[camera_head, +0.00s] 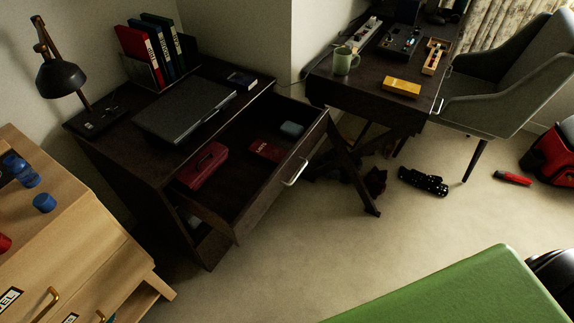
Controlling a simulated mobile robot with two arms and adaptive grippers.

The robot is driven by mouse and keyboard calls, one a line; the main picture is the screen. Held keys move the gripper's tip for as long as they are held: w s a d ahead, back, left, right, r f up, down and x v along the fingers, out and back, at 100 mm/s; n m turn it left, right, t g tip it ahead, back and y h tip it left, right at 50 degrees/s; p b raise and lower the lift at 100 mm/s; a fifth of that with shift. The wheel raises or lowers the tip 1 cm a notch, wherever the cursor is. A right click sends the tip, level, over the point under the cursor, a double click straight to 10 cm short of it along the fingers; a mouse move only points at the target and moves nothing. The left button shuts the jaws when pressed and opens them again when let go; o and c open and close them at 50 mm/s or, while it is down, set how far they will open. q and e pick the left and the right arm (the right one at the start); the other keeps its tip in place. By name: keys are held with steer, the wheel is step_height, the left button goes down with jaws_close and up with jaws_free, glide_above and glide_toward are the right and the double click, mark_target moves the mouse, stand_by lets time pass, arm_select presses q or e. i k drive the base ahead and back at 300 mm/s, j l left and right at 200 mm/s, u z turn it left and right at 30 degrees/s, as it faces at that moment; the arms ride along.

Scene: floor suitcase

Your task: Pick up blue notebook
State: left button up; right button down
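A small dark blue item with a pale patch (241,80) lies flat on the back right of the dark desk (115,137). It may be the blue notebook, but it is too small to tell. A light blue item (291,129) lies in the open desk drawer (232,222), towards its right end. Blue binders (158,50) stand upright with a red one at the back of the desk. Neither of my grippers is in view, so nothing is seen touching these things.
The drawer juts out from the desk, with a red box (203,166) inside. A closed laptop (184,109) lies on the desktop near a lamp (60,77). A wooden cabinet (100,262) stands left and a green surface (450,294) lower right. Carpet (310,240) between is clear.

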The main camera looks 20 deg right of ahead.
mark_target(231, 78)
steer(key=i+l, duration=0.1)
steer(key=l, duration=0.25)
steer(key=i+l, duration=0.1)
steer(key=l, duration=0.25)
steer(key=i+l+u, duration=0.1)
steer(key=l, duration=0.25)
steer(key=i+l, duration=0.1)
steer(key=l, duration=0.25)
